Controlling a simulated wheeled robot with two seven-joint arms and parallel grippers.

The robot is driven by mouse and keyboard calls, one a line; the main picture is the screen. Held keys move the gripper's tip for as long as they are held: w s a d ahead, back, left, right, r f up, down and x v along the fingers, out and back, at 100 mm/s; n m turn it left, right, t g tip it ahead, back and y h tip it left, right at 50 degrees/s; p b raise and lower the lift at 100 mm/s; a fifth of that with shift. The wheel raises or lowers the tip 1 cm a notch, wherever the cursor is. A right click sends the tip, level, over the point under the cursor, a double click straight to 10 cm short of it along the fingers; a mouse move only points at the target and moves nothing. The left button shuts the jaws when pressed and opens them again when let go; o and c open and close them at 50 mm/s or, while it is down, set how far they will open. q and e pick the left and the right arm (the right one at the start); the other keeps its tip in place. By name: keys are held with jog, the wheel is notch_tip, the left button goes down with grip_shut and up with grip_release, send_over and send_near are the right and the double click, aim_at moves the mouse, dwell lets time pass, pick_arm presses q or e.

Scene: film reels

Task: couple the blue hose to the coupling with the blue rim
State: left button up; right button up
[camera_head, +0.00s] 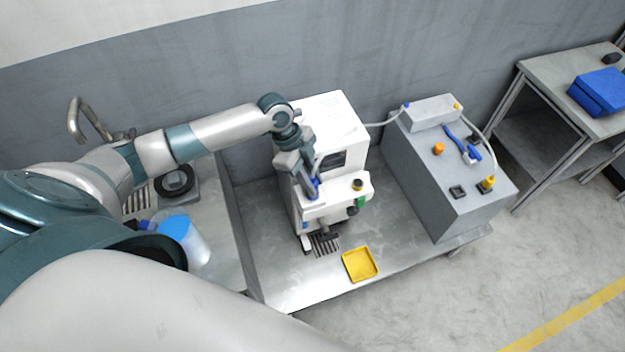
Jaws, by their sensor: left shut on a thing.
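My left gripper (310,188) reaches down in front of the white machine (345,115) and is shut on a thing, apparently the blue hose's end. A blue part (314,189) shows at the fingertips, and a pale hose curves beside them. Whether the blue part is the hose end or a coupling's rim cannot be told, nor whether it is seated. A pale hose (382,122) runs from the machine to a blue fitting (407,105) on the grey cabinet's top box. My right gripper is not in view.
The grey cabinet (425,195) carries blue parts (470,152), an orange knob (438,149) and a hose with a yellow end (488,183). A yellow tray (359,264) lies on the metal bench (285,288). A blue-topped container (190,243) stands left. A side table (545,70) holds a blue case (600,91).

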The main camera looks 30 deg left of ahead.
pick_arm(q)
jog(key=shift+f+b, duration=0.3)
jog(key=shift+f, duration=0.3)
jog(key=o, duration=0.8)
jog(key=shift+r, duration=0.1)
jog(key=shift+p+v, duration=1.3)
jog(key=shift+v, duration=0.3)
jog(key=shift+p+v, duration=2.75)
jog(key=shift+v, duration=1.05)
jog(key=shift+a, duration=0.1)
